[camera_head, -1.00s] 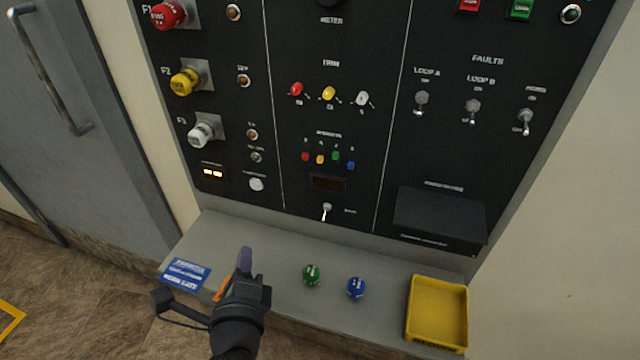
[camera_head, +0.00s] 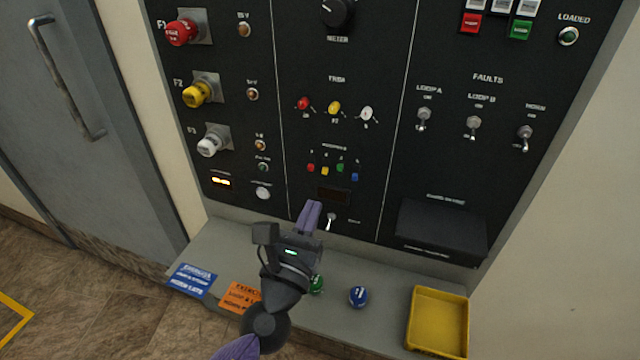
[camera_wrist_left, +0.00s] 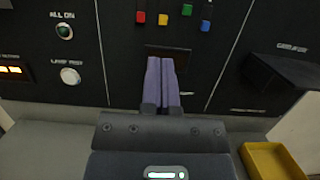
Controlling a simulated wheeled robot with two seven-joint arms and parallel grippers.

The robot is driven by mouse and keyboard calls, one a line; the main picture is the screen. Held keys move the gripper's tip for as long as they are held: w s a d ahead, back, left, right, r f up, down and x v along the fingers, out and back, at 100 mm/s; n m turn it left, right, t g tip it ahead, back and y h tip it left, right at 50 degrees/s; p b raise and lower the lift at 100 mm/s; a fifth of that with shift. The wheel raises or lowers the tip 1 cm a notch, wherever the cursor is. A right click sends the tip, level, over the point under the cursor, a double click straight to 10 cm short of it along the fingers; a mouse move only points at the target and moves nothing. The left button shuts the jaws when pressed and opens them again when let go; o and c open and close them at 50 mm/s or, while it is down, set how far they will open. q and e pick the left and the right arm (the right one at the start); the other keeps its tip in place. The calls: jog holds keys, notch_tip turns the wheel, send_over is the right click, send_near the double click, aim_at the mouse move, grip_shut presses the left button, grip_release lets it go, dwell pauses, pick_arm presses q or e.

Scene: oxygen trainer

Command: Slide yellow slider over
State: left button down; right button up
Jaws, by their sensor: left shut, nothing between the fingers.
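The yellow slider (camera_head: 325,171) is a small cap in a row of coloured sliders on the black panel. It sits between a red slider (camera_head: 311,168) and a green slider (camera_head: 340,168), with a blue slider (camera_head: 355,177) at the right end. In the left wrist view the yellow slider (camera_wrist_left: 165,20) is above my fingertips. My left gripper (camera_head: 311,206) is shut and empty, with its purple fingers pointing up at the panel, below the slider row and in front of the dark display (camera_wrist_left: 168,52). My right gripper is not in view.
A toggle switch (camera_head: 330,221) is just right of my fingers. On the grey shelf (camera_head: 225,250) lie a blue card (camera_head: 192,281), an orange card (camera_head: 240,297), a green knob (camera_head: 317,284), a blue knob (camera_head: 358,296) and a yellow tray (camera_head: 437,320). A black box (camera_head: 440,228) juts from the panel at right.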

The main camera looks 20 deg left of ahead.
aim_at(326, 177)
pick_arm(q)
jog(key=shift+x, duration=2.35)
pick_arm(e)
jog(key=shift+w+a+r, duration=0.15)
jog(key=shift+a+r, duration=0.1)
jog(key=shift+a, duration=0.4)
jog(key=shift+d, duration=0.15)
